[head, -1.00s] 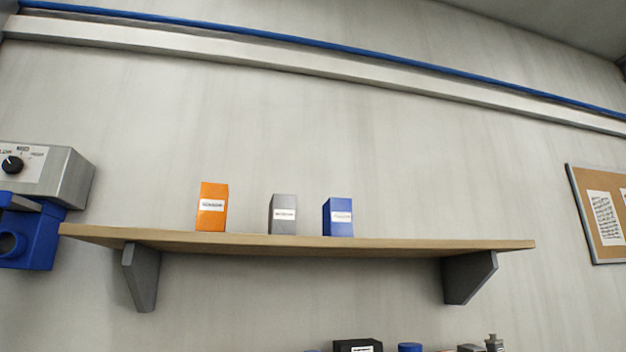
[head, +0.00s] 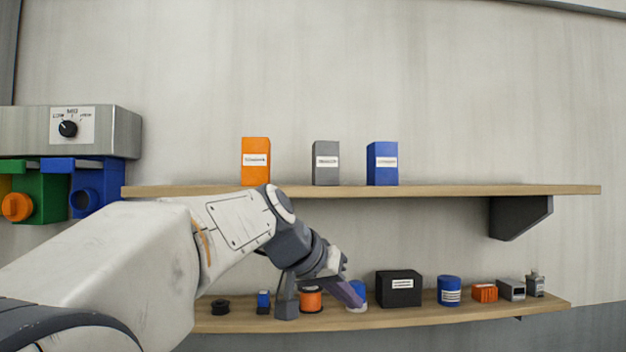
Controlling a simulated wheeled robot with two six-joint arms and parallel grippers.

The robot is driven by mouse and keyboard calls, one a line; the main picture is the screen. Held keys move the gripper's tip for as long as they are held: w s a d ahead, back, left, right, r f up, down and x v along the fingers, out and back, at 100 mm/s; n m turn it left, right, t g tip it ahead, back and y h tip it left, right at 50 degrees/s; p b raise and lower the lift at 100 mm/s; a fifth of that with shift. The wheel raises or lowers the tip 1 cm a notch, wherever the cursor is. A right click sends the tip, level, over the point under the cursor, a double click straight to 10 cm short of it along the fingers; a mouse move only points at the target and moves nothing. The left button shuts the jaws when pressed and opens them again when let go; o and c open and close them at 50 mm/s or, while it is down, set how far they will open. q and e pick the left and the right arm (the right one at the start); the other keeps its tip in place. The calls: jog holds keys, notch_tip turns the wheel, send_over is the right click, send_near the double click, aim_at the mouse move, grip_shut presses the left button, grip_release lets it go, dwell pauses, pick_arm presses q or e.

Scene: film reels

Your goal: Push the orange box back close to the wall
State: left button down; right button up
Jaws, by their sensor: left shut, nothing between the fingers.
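The orange box (head: 255,161) stands upright on the upper wooden shelf (head: 480,190), left of the grey box, with a white label on its front. From this angle I cannot tell how far it is from the wall (head: 330,60). My left gripper (head: 352,299) is shut and empty, below the upper shelf and in front of the lower shelf's items. It is apart from the orange box, lower and to the right. Part of my left arm passes just below the box and covers part of the upper shelf's edge. My right gripper is not in view.
A grey box (head: 326,163) and a blue box (head: 382,163) stand to the right on the same shelf. The lower shelf (head: 430,316) holds a black box (head: 398,288) and several small items. A metal control box (head: 110,130) with a dial hangs at the left.

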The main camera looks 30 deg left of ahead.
pick_arm(q)
jog(key=a+r+n+t+y+p, duration=0.1)
jog(key=a+r+t+y+p, duration=0.15)
jog(key=a+r, duration=0.9)
jog(key=n+t+y+p, duration=0.1)
jog(key=t+y+p, duration=0.2)
jog(key=p, duration=0.1)
send_near(257, 164)
jog(key=x, duration=0.4)
jog(key=shift+w+f, duration=0.15)
jog(key=shift+w, duration=0.1)
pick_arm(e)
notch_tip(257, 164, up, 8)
